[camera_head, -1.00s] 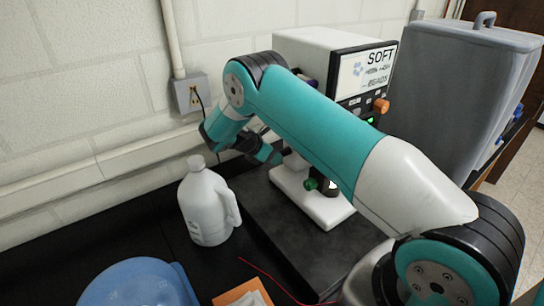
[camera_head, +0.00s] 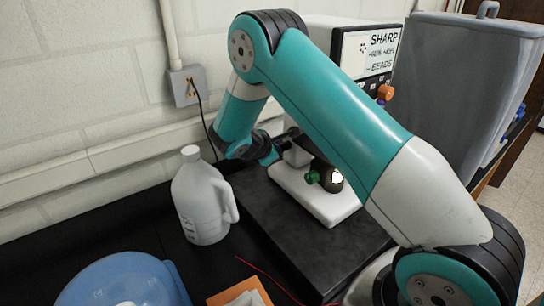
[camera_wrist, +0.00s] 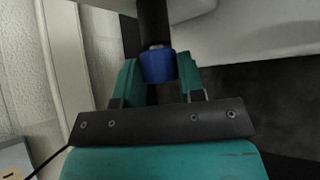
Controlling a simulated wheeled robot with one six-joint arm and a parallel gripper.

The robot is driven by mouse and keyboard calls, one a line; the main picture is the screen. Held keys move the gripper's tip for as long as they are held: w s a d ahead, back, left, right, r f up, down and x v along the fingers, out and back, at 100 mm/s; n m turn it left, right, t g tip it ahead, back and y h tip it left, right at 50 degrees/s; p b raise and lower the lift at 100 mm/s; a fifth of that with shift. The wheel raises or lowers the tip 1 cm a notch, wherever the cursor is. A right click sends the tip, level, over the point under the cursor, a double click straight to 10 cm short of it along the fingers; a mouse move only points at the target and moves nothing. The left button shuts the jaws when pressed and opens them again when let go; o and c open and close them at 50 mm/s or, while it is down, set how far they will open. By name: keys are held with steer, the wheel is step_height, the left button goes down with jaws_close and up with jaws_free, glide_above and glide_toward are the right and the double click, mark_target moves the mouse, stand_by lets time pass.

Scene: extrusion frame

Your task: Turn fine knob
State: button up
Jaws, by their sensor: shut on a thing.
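A blue knob (camera_wrist: 158,66) on a dark shaft sits between my fingers in the wrist view. My gripper (camera_wrist: 158,80) is shut on it, one teal finger on each side. In the head view my gripper (camera_head: 277,148) reaches the left side of a white microscope-like instrument (camera_head: 318,203), and the blue knob is hidden there. The instrument's screen (camera_head: 372,50) reads "SHARP" above smaller text ending in "BEADS". A green knob (camera_head: 312,177) sits low on the instrument, beside a lit spot. An orange knob (camera_head: 386,92) is below the screen. My arm covers much of the instrument.
A white jug (camera_head: 203,200) stands left of the dark slab (camera_head: 285,235) under the instrument. A blue bowl (camera_head: 125,280) is at the front left. A large grey bin (camera_head: 455,85) stands at the right. A wall outlet (camera_head: 187,87) with a cord is behind my arm.

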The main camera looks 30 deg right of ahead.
stand_by(0.4)
steer(key=o, duration=0.9)
steer(key=b+v, duration=0.5)
steer(key=v, duration=1.2)
steer(key=shift+s+a, duration=0.15)
steer(key=shift+s, duration=0.15)
